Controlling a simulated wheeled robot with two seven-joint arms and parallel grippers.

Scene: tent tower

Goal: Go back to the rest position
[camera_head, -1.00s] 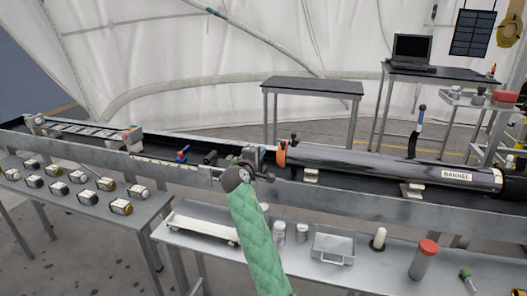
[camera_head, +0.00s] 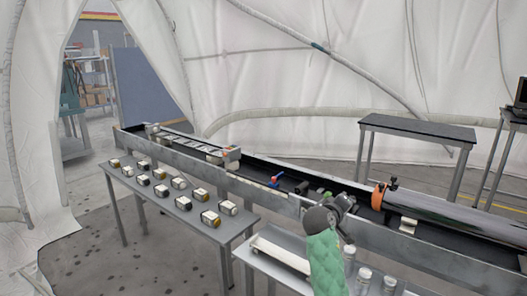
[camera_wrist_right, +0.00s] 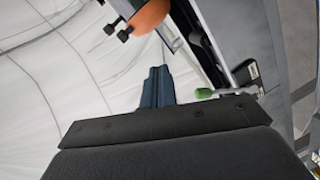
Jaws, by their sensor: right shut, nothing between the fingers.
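My right arm, in a green quilted sleeve (camera_head: 325,262), rises from the lower part of the head view. My right gripper (camera_head: 343,203) is over the near side of the long rail bench (camera_head: 270,195), just left of the orange collar (camera_head: 378,196) on the dark barrel (camera_head: 450,215). In the right wrist view its blue-grey fingers (camera_wrist_right: 157,73) are together with nothing between them. The orange collar (camera_wrist_right: 150,16) shows above them and a green knob (camera_wrist_right: 203,93) to their right. My left gripper is not in view.
A low table (camera_head: 130,187) with several small white-and-black blocks stands at left. A lower bench (camera_head: 245,257) holds a white tray (camera_head: 280,252) and metal cylinders (camera_head: 363,280). An empty dark table (camera_head: 415,127) stands behind. Open floor (camera_head: 110,250) lies at front left.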

